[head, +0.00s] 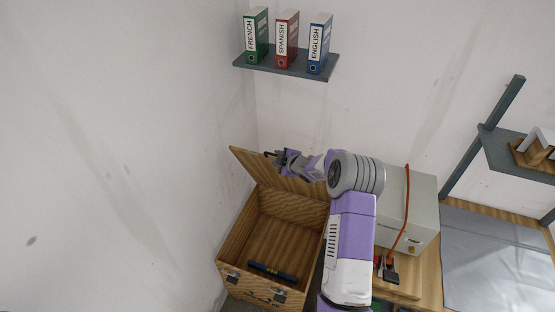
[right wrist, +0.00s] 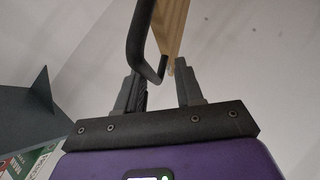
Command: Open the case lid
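The wooden case (head: 223,252) stands on the floor in the head view, its inside showing. Its lid (head: 262,170) is raised and leans up at the back. My right gripper (head: 271,155) is at the lid's upper edge, by the dark handle. In the right wrist view the black handle bar (right wrist: 137,40) comes down between the two fingers of the right gripper (right wrist: 160,78), with the wooden lid edge (right wrist: 172,25) just behind. The fingers stand apart, with a gap visible beside the bar. My right arm hides the lid's right part. My left gripper is not in view.
A dark blue bar-shaped tool (head: 272,272) lies inside the case. A grey box (head: 415,205) with a red cord stands on a wooden bench to the right. A wall shelf (head: 290,66) with three binders hangs above. A wall is close on the left.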

